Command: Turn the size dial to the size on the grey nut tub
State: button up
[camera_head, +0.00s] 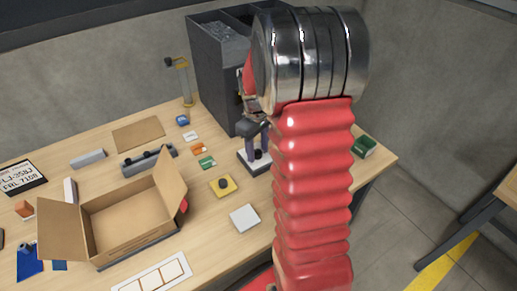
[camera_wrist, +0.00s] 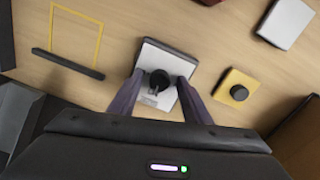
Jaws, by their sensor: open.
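The size dial is a round black knob (camera_wrist: 160,80) on a pale plate with a dark edge (camera_wrist: 155,99). In the head view the plate (camera_head: 246,163) lies on the table beside my arm, partly covered. My gripper (camera_wrist: 161,76) is over the plate, with one finger on each side of the knob and gaps between. Whether the fingers touch the plate cannot be told. The dial's markings are too small to read. I cannot make out a grey nut tub with a readable size in either view.
A yellow plate with another black knob (camera_wrist: 238,91) lies beside the dial plate. An open cardboard box (camera_head: 130,225) stands at the front left. A tall dark grey bin unit (camera_head: 215,85) stands behind. A white square block (camera_head: 245,218) lies in front. My arm hides the right middle.

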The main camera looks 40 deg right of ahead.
jog(key=shift+f, duration=0.1)
jog(key=shift+c, duration=0.2)
jog(key=c, duration=0.9)
jog(key=shift+d, duration=0.2)
jog(key=shift+c, duration=0.5)
jog(key=shift+a, duration=0.15)
